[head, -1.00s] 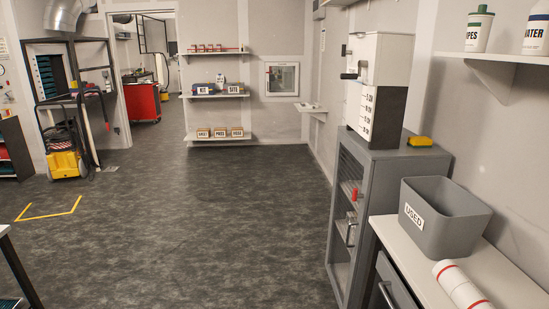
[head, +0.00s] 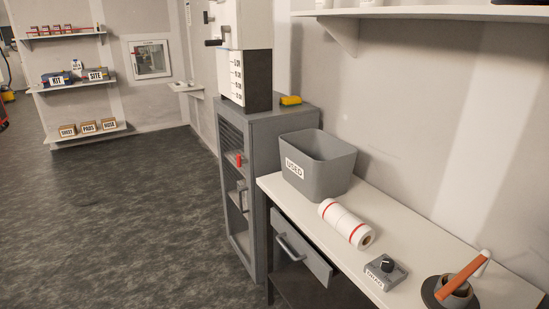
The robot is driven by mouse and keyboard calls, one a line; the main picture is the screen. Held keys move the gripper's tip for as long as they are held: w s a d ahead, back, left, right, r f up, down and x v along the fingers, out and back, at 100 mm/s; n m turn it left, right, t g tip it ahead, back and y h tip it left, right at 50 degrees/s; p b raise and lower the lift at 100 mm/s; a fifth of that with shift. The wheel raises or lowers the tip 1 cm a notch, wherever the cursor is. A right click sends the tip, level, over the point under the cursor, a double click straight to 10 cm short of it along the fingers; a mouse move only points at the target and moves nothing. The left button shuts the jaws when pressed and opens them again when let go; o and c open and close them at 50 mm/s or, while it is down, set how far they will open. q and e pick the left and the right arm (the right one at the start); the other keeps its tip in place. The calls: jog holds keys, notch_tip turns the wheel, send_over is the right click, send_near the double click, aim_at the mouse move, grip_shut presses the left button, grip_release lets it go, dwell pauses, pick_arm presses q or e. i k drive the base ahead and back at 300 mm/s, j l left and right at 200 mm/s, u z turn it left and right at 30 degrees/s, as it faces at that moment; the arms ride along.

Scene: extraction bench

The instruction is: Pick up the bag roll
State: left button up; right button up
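The bag roll (head: 346,223) is a white cylinder with red bands, lying on its side on the white bench top (head: 420,257) in the head view. Its near end shows a brown core. It lies between the grey bin and a small grey box with a black knob. Nothing covers it. Neither of my grippers shows in the head view.
A grey bin labelled USED (head: 318,165) stands behind the roll. The knob box (head: 385,273) and a round dark holder with an orange-handled tool (head: 458,285) are nearer. A grey cabinet (head: 262,130) adjoins the bench, with a drawer (head: 301,250) below. The floor at left is clear.

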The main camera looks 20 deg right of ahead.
aim_at(355, 231)
jog(key=z, duration=1.3)
